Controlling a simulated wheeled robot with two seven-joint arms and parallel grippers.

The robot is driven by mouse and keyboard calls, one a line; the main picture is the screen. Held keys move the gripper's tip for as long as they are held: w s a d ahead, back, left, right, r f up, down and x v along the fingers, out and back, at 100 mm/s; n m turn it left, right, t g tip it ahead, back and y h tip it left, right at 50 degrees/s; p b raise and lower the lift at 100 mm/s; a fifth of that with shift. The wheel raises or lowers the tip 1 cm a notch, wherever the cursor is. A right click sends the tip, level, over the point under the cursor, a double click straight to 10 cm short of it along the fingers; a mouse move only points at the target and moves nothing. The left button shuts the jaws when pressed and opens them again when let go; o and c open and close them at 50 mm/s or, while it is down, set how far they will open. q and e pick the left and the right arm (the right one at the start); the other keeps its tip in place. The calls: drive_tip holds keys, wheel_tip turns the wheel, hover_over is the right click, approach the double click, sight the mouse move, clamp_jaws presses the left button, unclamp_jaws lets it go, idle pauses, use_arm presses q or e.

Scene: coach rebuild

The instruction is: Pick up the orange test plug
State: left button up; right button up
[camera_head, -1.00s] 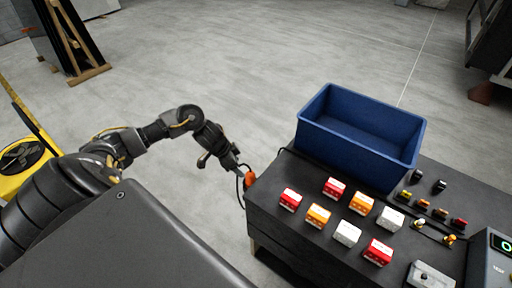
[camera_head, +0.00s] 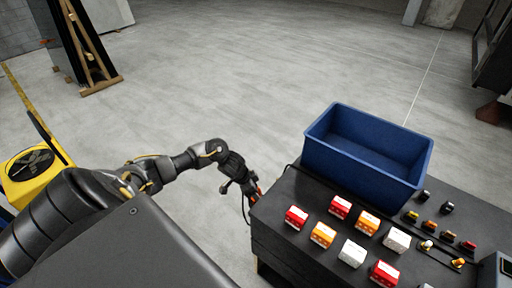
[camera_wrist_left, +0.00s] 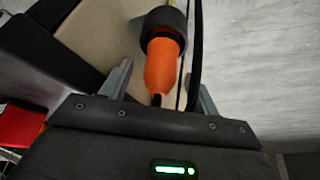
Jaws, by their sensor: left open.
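The orange test plug (camera_wrist_left: 162,68) shows in the left wrist view, with a dark collar at its top end and a black cable beside it. It lies between the two fingers of my left gripper (camera_wrist_left: 160,85), which are apart, with a gap on each side of the plug. In the head view my left gripper (camera_head: 251,189) is at the left edge of the dark bench, and only a sliver of orange (camera_head: 259,189) shows there, mostly hidden by the gripper. My right gripper is not in view.
A blue bin (camera_head: 368,150) stands at the back of the dark bench (camera_head: 285,225). Several red, orange and white blocks sit in front of it, with small switches and plugs to the right. A yellow machine (camera_head: 30,165) stands far left.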

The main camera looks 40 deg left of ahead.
use_arm(q)
drive_tip(key=shift+x, duration=1.05)
drive_tip(key=shift+a, duration=0.1)
drive_tip(key=c, duration=1.2)
drive_tip(key=shift+r, duration=0.2)
